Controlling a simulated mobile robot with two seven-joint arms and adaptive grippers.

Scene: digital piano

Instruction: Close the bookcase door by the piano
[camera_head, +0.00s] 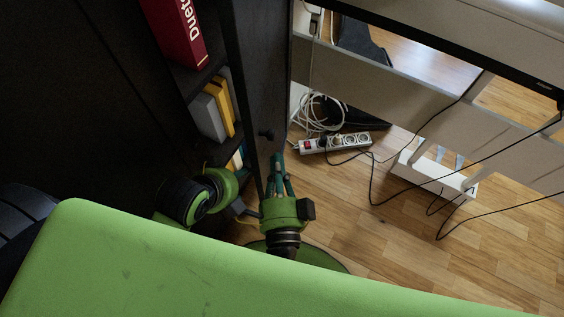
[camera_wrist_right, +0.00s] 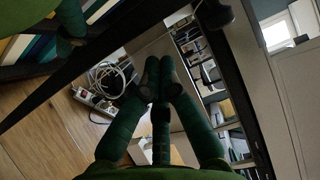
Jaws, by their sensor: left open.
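The dark bookcase door (camera_head: 262,70) stands open, swung out from the bookcase, with a round dark knob (camera_head: 267,135) near its lower free end. Contact with the door is unclear. My left gripper (camera_head: 243,166) is open on the bookcase side of the door, close to the lower shelf; it also shows in the right wrist view (camera_wrist_right: 72,42).
A red book (camera_head: 178,35) and several grey and yellow books (camera_head: 215,105) stand on the shelves. A white power strip (camera_head: 335,142) and coiled cables lie on the wooden floor beside the door. The white piano frame (camera_head: 365,80) is at right.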

